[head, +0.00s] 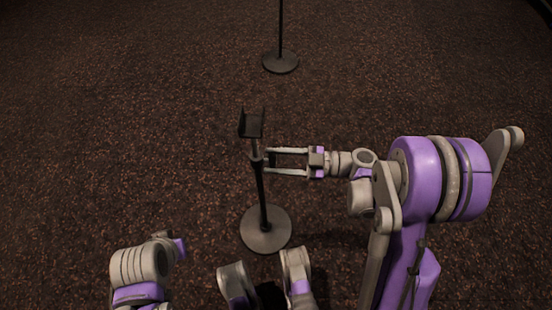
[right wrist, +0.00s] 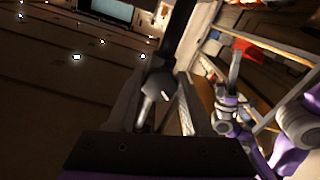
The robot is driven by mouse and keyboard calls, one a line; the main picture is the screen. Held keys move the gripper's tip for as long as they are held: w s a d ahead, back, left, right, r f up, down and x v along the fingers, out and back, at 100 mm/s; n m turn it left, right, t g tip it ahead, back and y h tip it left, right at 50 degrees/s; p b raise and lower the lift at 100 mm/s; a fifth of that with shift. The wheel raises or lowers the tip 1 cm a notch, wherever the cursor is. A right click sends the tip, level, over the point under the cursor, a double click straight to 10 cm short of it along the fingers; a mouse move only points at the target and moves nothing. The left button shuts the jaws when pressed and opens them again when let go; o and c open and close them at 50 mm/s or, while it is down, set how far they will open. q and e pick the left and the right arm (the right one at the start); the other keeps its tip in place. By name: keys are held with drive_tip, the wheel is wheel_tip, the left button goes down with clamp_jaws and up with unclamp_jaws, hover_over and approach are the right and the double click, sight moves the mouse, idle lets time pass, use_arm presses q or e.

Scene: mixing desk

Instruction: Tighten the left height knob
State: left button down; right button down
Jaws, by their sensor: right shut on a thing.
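A dark stand with a round grey base (head: 265,230) and a thin pole (head: 263,190) stands upright on the carpet in the head view. A black bracket (head: 251,123) tops the pole. My right gripper (head: 268,161) reaches in from the right, its two fingers level with the pole's joint below the bracket. In the right wrist view, the grey height knob (right wrist: 157,84) sits between the fingers, with the dark pole (right wrist: 180,30) behind it. The right gripper is shut on this knob. My left gripper is not in view; only my left arm's links show at the bottom left.
A second stand with a round base (head: 280,62) and thin pole stands farther off at the top middle. The dark speckled carpet (head: 120,120) is clear around both stands. My own arm links fill the bottom and right of the head view.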

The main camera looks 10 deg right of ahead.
drive_tip(key=shift+s+m+b, duration=0.1)
drive_tip(key=shift+m+b, duration=0.2)
drive_tip(key=shift+m, duration=3)
drive_tip(key=shift+c, duration=1.5)
unclamp_jaws()
drive_tip(key=p+v, duration=0.1)
drive_tip(key=v, duration=0.9)
drive_tip(key=shift+s+d, duration=0.15)
drive_tip(key=shift+d, duration=0.2)
